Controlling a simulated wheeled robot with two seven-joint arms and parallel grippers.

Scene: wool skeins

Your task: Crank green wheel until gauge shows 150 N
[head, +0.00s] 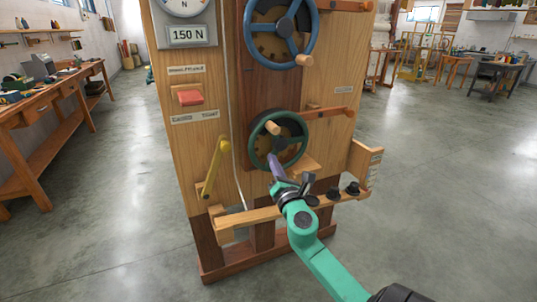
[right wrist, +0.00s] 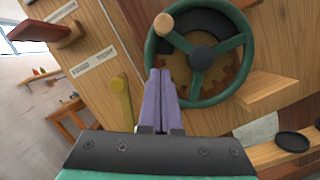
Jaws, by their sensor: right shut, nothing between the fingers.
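The green wheel (head: 280,143) is on the front of the wooden stand, with a pale wooden crank knob (head: 271,127) at its upper left. In the right wrist view the green wheel (right wrist: 202,58) fills the upper right, its knob (right wrist: 164,23) at the top left of the rim. My right gripper (head: 271,157) is shut and empty, its purple fingers at the lower left of the rim, below the knob. I cannot tell whether they touch the wheel. The gauge (head: 184,6) is cut off by the top edge; its needle is hidden. A plate (head: 187,35) under it reads 150 N. My left gripper is out of view.
A blue wheel (head: 281,30) is above the green one. A wooden ledge (head: 250,216) crosses below. Workbenches stand left and far right; the floor around is clear.

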